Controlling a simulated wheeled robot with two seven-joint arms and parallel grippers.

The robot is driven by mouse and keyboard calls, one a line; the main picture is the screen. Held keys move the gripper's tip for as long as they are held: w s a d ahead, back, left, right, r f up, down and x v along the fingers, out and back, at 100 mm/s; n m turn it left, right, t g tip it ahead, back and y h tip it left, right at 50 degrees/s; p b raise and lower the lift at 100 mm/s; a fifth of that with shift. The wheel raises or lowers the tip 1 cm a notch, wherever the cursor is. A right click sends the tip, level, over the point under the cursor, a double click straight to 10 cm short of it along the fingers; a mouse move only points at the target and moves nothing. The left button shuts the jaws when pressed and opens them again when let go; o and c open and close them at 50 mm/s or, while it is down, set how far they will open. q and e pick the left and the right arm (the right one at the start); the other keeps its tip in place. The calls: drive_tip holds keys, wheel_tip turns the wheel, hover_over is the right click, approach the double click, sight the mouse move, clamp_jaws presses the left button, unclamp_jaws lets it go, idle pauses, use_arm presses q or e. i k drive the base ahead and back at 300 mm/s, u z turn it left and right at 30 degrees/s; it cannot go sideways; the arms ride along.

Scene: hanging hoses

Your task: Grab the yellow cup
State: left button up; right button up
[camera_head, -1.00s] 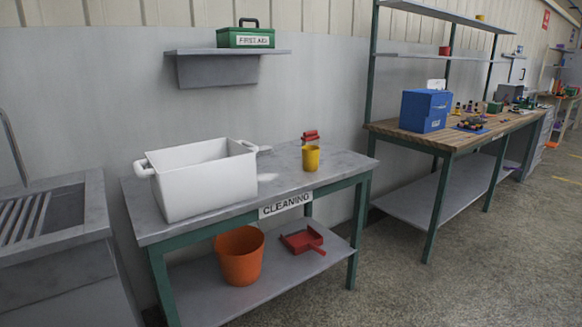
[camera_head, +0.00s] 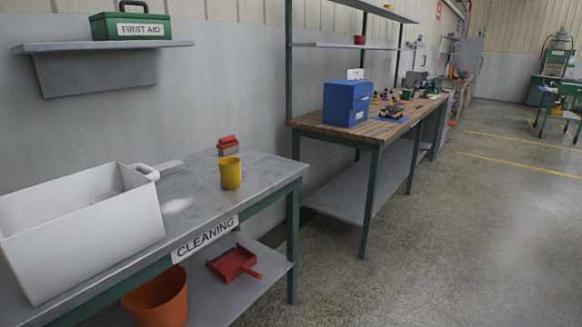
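The yellow cup (camera_head: 231,173) stands upright on the grey top of the cleaning table (camera_head: 270,176), near its right end. A small red-topped object (camera_head: 228,145) stands just behind it. Nothing covers the cup. Neither of my grippers shows in the head view.
A white tub (camera_head: 82,235) fills the table's left part. An orange bucket (camera_head: 158,300) and a red dustpan (camera_head: 234,262) are on the lower shelf. A wooden workbench (camera_head: 350,131) with a blue box (camera_head: 347,103) stands beyond. The floor (camera_head: 440,250) at right is clear.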

sight(229, 166)
drive_tip(key=z, duration=0.15)
drive_tip(key=i, duration=0.95)
drive_tip(key=u, duration=0.3)
